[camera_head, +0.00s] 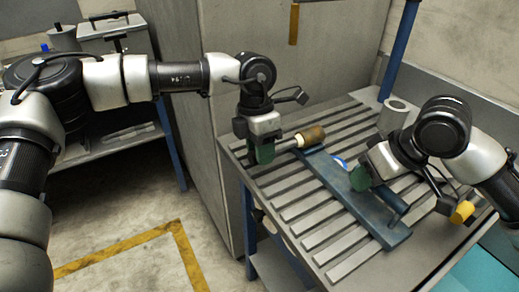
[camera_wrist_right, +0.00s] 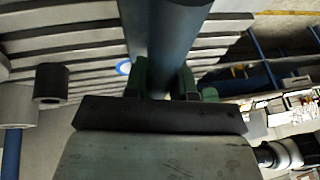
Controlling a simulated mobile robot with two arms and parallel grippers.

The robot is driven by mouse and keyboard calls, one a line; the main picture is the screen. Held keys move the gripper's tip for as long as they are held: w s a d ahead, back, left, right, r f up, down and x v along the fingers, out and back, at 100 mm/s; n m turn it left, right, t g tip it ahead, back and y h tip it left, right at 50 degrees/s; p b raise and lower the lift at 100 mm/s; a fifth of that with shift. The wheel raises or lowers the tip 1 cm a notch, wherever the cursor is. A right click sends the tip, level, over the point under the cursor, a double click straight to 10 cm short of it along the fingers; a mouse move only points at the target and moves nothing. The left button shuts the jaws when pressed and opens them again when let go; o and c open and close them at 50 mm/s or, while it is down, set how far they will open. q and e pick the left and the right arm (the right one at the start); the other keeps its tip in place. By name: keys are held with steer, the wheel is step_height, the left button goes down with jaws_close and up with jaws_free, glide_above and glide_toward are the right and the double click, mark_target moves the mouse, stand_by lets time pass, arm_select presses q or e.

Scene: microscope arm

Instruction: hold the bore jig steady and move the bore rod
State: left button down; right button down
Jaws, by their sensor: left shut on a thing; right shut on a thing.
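The bore jig (camera_head: 345,200) is a long blue plate lying slantwise on the slatted table, with a blue tube-like part (camera_head: 393,203) on it. My right gripper (camera_head: 362,178) is shut on the jig. In the right wrist view the green fingers (camera_wrist_right: 160,82) stand on either side of the blue part (camera_wrist_right: 172,35). The bore rod (camera_head: 310,136) shows as a brown-gold cylinder with a pale stem near the jig's far end. My left gripper (camera_head: 266,152) is shut on its pale stem side. The exact grip and the rod's inner end are hard to see.
The slatted table (camera_head: 290,212) has bare slats on both sides of the jig. A grey hollow cylinder (camera_head: 393,114) stands at the back right. A yellow-ended piece (camera_head: 462,212) is at the right. A grey cabinet stands behind.

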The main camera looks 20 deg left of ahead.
arm_select(q)
steer(key=w+d, duration=0.4)
steer(key=shift+w+d, duration=0.35)
steer(key=shift+d, duration=0.05)
arm_select(e)
steer(key=shift+s, duration=0.1)
steer(key=shift+a, duration=0.1)
arm_select(q)
steer(key=c, duration=0.8)
jaws_free()
steer(key=shift+r, duration=0.15)
step_height(320, 180, up, 12)
steer(key=w+a, duration=0.1)
steer(key=shift+w+a+f, duration=0.25)
steer(key=shift+w+a, duration=0.05)
steer(key=shift+a, duration=0.05)
arm_select(e)
steer(key=c, duration=0.8)
jaws_free()
steer(key=shift+c, duration=0.2)
